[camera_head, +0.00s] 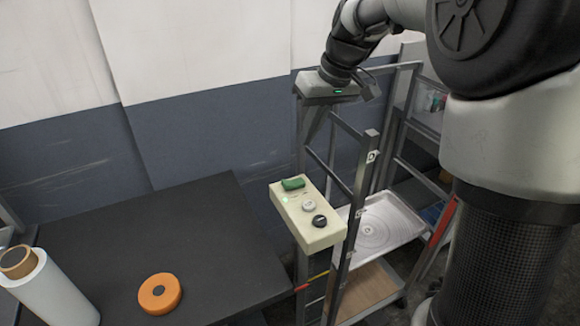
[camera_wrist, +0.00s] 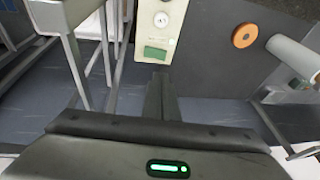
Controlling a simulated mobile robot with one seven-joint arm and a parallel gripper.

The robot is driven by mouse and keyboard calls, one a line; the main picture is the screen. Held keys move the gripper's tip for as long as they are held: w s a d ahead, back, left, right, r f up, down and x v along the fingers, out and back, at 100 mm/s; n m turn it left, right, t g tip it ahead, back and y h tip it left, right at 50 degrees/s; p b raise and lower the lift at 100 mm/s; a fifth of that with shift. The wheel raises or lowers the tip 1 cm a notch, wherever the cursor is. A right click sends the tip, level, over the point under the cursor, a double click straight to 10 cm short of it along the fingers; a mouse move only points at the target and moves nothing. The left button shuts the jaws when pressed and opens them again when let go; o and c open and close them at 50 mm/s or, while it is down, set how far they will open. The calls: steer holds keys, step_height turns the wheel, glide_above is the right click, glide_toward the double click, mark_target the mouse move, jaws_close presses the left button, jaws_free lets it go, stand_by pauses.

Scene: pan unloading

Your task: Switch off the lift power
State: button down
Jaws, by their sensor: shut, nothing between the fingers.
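A cream control box (camera_head: 302,232) stands on a post beside the black table. It carries a green rocker switch (camera_head: 293,184) at its far end, a pale round knob (camera_head: 309,206) in the middle and a black knob (camera_head: 319,221) at the near end. A small green light glows beside the rocker. The wrist view also shows the box (camera_wrist: 175,37) with its green rocker (camera_wrist: 155,53) and pale knob (camera_wrist: 161,19). My gripper (camera_head: 314,122) is shut and empty, pointing down behind and above the box. In the wrist view its fingers (camera_wrist: 161,80) point toward the rocker end, apparently apart from it.
A metal rack (camera_head: 360,190) with a white tray (camera_head: 385,232) stands right of the box. The black table (camera_head: 215,225) holds an orange tape roll (camera_head: 160,293) and a white roll (camera_head: 55,290). A wall (camera_head: 210,140) rises behind. The table's middle is clear.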

mark_target(286, 184)
steer(key=x, duration=0.4)
steer(key=s+x, duration=0.1)
steer(key=x, duration=0.8)
steer(key=shift+s+a+f, duration=0.2)
steer(key=shift+a+f, duration=0.15)
steer(key=shift+a, duration=0.1)
